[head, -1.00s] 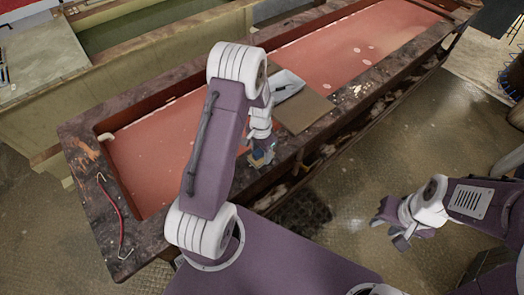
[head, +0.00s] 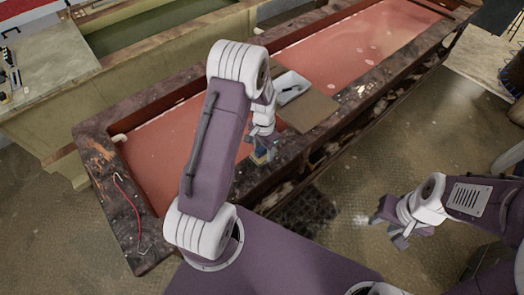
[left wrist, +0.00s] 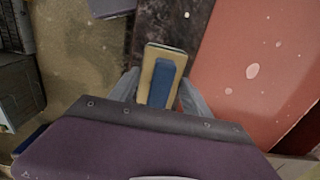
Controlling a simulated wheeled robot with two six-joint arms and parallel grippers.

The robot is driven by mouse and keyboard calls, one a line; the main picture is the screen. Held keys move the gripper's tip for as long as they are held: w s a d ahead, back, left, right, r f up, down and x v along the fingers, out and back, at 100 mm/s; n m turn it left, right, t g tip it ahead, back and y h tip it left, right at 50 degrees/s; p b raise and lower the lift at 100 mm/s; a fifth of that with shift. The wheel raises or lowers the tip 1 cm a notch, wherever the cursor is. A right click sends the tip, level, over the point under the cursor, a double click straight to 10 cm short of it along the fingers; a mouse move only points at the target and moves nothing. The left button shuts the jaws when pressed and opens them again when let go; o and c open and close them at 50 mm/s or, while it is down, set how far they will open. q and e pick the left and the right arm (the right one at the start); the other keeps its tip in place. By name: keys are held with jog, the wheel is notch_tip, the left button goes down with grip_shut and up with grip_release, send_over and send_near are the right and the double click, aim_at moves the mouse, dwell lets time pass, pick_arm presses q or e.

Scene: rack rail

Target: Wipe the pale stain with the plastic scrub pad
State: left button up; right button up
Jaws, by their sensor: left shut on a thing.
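The scrub pad, a tan block with a blue grip (left wrist: 160,82), is held between the fingers of my left gripper (left wrist: 158,92) in the left wrist view. In the head view the pad (head: 261,158) shows small at the end of my left arm, over the dark near rim. A pale roundish stain (left wrist: 252,71) lies on the red surface in the left wrist view, right of the pad and apart from it. Smaller pale specks lie around it; I cannot tell for sure which mark the task means. My right gripper (head: 389,228) looks open and empty, away from the bench.
The long bench has a red sunken surface (head: 155,160) and a raised dark rim (head: 100,165). A pale tray (head: 291,86) with a dark item and a brown board (head: 305,110) lie across it.

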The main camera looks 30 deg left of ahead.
pick_arm(q)
jog(key=r+p, duration=0.2)
jog(key=r, duration=0.1)
jog(key=shift+s+a+r, duration=0.15)
jog(key=shift+s+r, duration=0.05)
jog(key=shift+w, duration=0.1)
dwell(0.3)
